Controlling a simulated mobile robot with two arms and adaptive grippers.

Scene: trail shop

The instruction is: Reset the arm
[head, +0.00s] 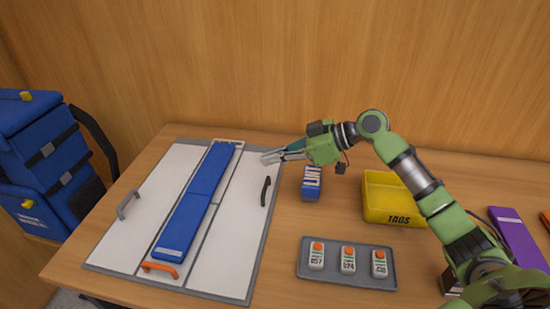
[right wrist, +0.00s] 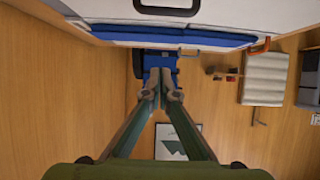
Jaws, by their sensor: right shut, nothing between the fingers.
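My right gripper (head: 268,158) reaches in from the right above the far right part of the white panel board (head: 240,245). Its fingers are shut and hold nothing. In the right wrist view the shut fingertips (right wrist: 160,78) meet in front of the wood wall, with the blue backpack beyond them. The green right arm (head: 420,180) is bent over the table. My left gripper does not show in either view.
A long blue strip (head: 200,200) lies on the board. A small blue box (head: 311,184), a yellow bin (head: 395,212), a grey tray (head: 330,279) with 3 labelled items and a purple item (head: 518,240) are on the table (head: 280,220). A blue backpack (head: 45,155) stands left.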

